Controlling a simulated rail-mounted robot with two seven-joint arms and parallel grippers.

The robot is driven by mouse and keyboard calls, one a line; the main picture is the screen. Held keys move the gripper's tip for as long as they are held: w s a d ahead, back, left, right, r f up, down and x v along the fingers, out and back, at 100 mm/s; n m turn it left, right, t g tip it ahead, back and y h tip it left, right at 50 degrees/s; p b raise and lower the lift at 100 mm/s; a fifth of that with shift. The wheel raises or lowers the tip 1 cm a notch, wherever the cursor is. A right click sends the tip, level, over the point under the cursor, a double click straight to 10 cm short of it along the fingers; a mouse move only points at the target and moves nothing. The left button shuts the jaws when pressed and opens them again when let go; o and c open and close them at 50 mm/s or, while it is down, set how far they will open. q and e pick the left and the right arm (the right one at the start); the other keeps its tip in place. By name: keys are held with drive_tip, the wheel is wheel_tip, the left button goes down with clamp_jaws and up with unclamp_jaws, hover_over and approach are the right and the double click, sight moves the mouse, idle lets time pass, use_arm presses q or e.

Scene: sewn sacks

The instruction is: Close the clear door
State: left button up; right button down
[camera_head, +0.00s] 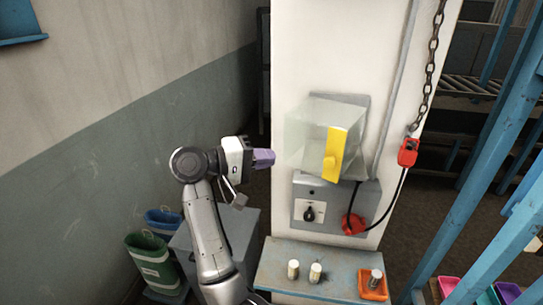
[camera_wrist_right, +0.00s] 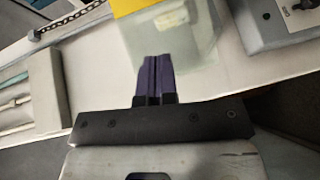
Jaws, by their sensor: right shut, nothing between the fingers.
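The clear door (camera_head: 308,130) is part of a see-through box on a grey backplate on the white pillar. A yellow strip (camera_head: 335,155) runs along its front edge, toward the right of the box. How far the door stands open is hard to tell. My right gripper (camera_head: 268,158), with purple fingers, is left of the clear box, apart from it in the head view. The fingers are shut and empty. In the right wrist view the fingers (camera_wrist_right: 155,78) point toward the clear box (camera_wrist_right: 190,40), with the yellow strip (camera_wrist_right: 130,6) at the top. My left gripper is not in view.
Below the box is a grey switch panel (camera_head: 310,208) with a black knob and a red plug (camera_head: 353,224). A chain with a red padlock-like piece (camera_head: 408,152) hangs at right. A blue ledge (camera_head: 330,275) holds small cylinders and an orange tray (camera_head: 373,288). Bins stand lower left.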

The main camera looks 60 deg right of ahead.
sight(312, 161)
drive_tip(key=p+x, duration=0.1)
drive_tip(key=x, duration=0.2)
drive_tip(key=s+p+x, duration=0.1)
drive_tip(key=p+x, duration=0.1)
drive_tip(key=x, duration=0.1)
drive_tip(key=a+p+x, duration=0.1)
drive_tip(key=x, duration=0.2)
drive_tip(key=shift+s+d+r, duration=0.1)
drive_tip(key=shift+s+r, duration=0.05)
drive_tip(key=shift+s, duration=0.15)
drive_tip(key=shift+s+d+f+p, duration=0.15)
drive_tip(key=shift+s+p, duration=0.1)
drive_tip(key=shift+s, duration=0.15)
drive_tip(key=shift+s+f+p, duration=0.15)
drive_tip(key=shift+s+p, duration=0.05)
drive_tip(key=shift+s, duration=0.15)
